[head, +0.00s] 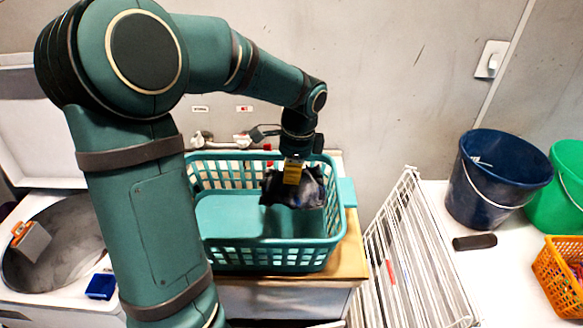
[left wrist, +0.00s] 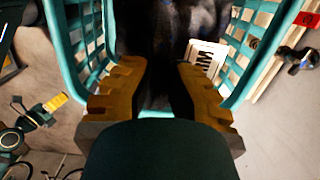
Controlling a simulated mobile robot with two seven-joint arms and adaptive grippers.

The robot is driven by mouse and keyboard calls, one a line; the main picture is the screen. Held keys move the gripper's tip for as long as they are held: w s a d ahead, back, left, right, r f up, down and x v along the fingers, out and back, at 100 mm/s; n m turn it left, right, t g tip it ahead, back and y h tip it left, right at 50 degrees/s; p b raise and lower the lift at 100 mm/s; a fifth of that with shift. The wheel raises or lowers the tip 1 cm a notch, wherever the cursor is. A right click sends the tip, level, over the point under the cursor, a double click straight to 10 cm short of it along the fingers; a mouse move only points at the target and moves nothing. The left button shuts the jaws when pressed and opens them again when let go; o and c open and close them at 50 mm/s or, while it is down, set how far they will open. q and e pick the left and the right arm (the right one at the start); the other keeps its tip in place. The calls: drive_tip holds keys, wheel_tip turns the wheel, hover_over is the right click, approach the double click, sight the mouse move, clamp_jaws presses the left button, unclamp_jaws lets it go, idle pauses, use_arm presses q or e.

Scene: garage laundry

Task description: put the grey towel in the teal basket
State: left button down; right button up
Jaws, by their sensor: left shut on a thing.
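The grey towel (head: 292,192), dark and bunched, hangs from my left gripper (head: 292,172) over the inside of the teal basket (head: 270,258), toward its right back corner. I cannot tell if it touches the basket's floor. In the left wrist view, the fingers of the left gripper (left wrist: 163,92) are on either side of the dark towel (left wrist: 165,30), with the basket's walls (left wrist: 88,30) around them. A dark mechanism with a yellow pad at the left of that view looks like my right gripper (left wrist: 45,108); its jaw state is unclear.
The basket stands on a wooden-topped cabinet (head: 349,262), with taps (head: 241,140) on the wall behind. A white drying rack (head: 405,262) stands at right. A blue bucket (head: 492,185), green bucket (head: 562,195) and orange basket (head: 560,280) are farther right. An open washer (head: 55,245) is at left.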

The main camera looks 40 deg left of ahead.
sight(292, 190)
use_arm(q)
wheel_tip(292, 190, down, 4)
drive_tip(key=shift+f+b, duration=0.1)
drive_tip(key=shift+b, duration=1.1)
wheel_tip(292, 190, down, 7)
drive_tip(key=b, duration=0.4)
drive_tip(key=shift+f+b, duration=0.15)
drive_tip(key=shift+b, duration=0.25)
drive_tip(key=c, duration=1)
unclamp_jaws()
wheel_tip(292, 190, up, 5)
drive_tip(key=p, duration=0.4)
drive_tip(key=shift+p, duration=0.4)
wheel_tip(292, 190, up, 4)
drive_tip(key=p, duration=0.3)
